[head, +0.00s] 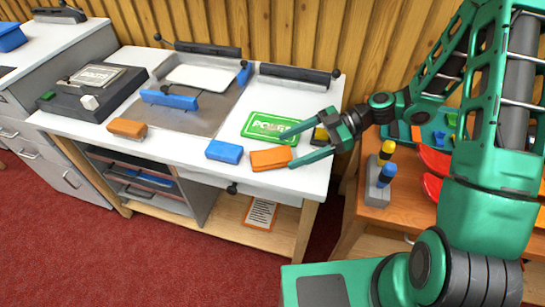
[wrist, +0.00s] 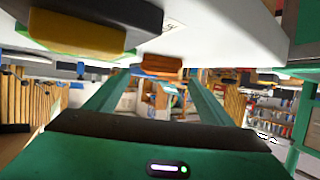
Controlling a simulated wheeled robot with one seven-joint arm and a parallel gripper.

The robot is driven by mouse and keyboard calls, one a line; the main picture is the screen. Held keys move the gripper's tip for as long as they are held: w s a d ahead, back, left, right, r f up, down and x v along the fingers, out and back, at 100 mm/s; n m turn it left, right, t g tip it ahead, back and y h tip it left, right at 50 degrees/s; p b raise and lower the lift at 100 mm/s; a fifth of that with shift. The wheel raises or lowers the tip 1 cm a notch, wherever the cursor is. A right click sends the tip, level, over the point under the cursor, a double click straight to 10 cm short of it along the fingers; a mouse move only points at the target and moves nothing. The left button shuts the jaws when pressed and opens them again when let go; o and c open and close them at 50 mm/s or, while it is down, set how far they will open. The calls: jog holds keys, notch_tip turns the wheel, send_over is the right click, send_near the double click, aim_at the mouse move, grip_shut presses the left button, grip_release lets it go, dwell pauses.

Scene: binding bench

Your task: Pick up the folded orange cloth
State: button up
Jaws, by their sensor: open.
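The folded orange cloth (head: 270,159) lies flat near the front edge of the white bench, just right of a blue block. My gripper (head: 289,148) is open and reaches in from the right, low over the bench. Its lower finger shows at the cloth's right end; I cannot tell if they touch. In the wrist view an orange piece, seemingly the cloth (wrist: 155,64), shows between the tips of my open gripper (wrist: 158,77), apparently a little ahead of them.
The blue block (head: 224,151) sits close to the cloth's left. A green printed card (head: 270,127) lies behind it. A yellow-and-black block (head: 320,134) is beside my gripper; it also shows in the wrist view (wrist: 75,35). Another orange block (head: 127,128) lies at the left.

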aim_at(275, 155)
jog(key=shift+x, duration=2.65)
jog(key=shift+r, duration=0.1)
jog(key=c, duration=1.2)
